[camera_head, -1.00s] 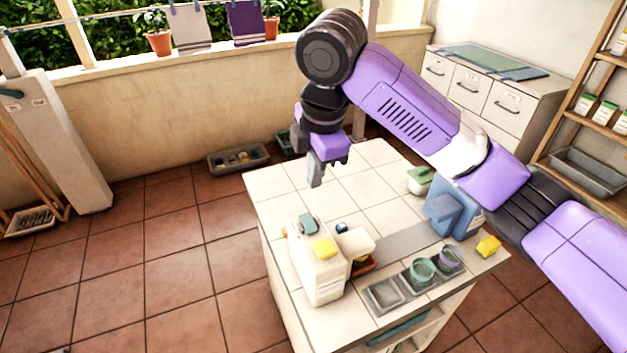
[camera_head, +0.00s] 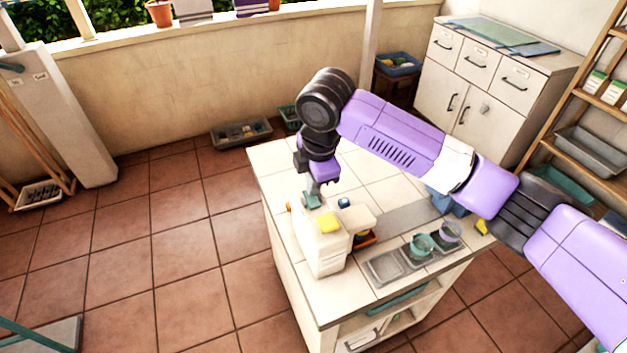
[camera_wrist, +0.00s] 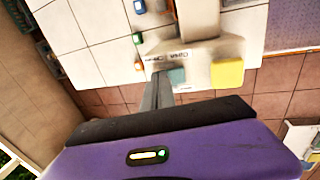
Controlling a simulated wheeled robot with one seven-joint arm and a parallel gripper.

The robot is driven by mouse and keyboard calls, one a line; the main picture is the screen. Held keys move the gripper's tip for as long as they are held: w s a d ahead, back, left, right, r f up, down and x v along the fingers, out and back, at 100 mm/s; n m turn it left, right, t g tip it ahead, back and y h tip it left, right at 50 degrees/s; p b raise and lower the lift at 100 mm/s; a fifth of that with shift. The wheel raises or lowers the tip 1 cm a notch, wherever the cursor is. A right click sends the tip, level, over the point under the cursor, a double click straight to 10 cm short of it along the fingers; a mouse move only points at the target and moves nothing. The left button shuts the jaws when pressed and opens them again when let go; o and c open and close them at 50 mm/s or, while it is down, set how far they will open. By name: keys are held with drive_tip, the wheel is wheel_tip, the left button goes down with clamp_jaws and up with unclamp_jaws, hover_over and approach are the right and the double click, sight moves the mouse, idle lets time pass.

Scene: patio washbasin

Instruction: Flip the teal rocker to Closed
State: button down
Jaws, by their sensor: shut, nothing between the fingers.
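The teal rocker (camera_head: 312,201) is on top of the white box (camera_head: 322,252) standing on the tiled counter. In the wrist view the rocker (camera_wrist: 177,76) lies just right of my fingertips, with two small printed labels (camera_wrist: 180,56) beside it; their words are too small to read surely. My gripper (camera_head: 316,187) points down over the box's far end. In the wrist view my gripper (camera_wrist: 161,76) is shut and empty, its tips close to the rocker's left side. I cannot tell whether they touch. Which way the rocker is tilted is unclear.
A yellow block (camera_head: 328,224) sits on the box, right beside the rocker. Behind it are a blue-topped item (camera_head: 343,203) and a cream part (camera_head: 357,218). Teal (camera_head: 423,244) and purple cups stand in the metal tray (camera_head: 383,268). The counter's far left is clear.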

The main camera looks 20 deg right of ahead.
drive_tip(key=shift+w+f, duration=0.15)
drive_tip(key=shift+f, duration=0.2)
drive_tip(key=shift+r, duration=0.1)
drive_tip(key=shift+s+p, duration=0.5)
drive_tip(key=shift+s, duration=0.35)
